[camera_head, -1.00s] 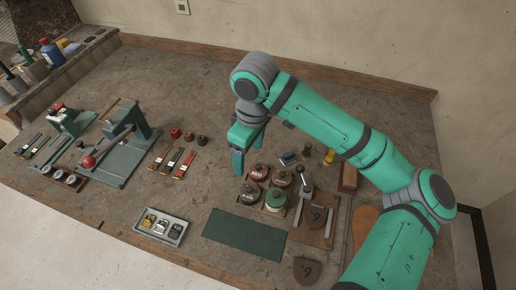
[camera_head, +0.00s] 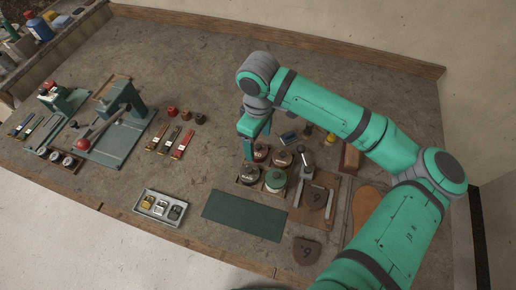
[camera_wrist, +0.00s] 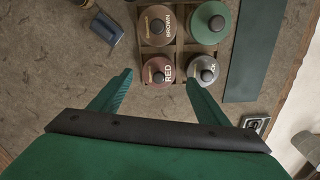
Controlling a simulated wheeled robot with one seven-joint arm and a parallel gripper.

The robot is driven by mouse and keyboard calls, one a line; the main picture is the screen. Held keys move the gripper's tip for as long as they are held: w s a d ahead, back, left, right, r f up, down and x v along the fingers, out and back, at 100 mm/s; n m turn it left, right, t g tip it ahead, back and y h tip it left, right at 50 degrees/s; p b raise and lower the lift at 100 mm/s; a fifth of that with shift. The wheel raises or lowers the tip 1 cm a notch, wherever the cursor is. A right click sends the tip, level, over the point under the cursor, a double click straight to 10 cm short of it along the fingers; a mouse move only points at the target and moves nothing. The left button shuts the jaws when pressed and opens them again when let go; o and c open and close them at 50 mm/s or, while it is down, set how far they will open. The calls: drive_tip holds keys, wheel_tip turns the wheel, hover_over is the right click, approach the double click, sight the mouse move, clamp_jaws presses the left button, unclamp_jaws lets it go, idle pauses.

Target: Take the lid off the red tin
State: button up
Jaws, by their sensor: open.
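The red tin (camera_wrist: 157,71) has a dark red lid with a round black knob and the label RED. It sits in a divided wooden holder with three other lidded tins. In the head view the red tin (camera_head: 260,151) is the back left one, partly hidden by my gripper. My gripper (camera_head: 256,148) is open and empty, just beside and above it. In the wrist view the two fingers of my gripper (camera_wrist: 159,79) lie to either side of the red tin's lid and do not touch it. The lid is on the tin.
The brown tin (camera_wrist: 157,25), green tin (camera_wrist: 211,22) and black tin (camera_wrist: 204,70) stand close beside the red one. A dark green mat (camera_head: 245,215) lies in front. A small blue item (camera_head: 289,138) is behind. The bench's back left is clear.

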sight(258, 148)
drive_tip(key=shift+w+f, duration=0.1)
drive_tip(key=shift+f, duration=1.15)
drive_tip(key=c, duration=1.1)
drive_tip(key=shift+r, duration=0.1)
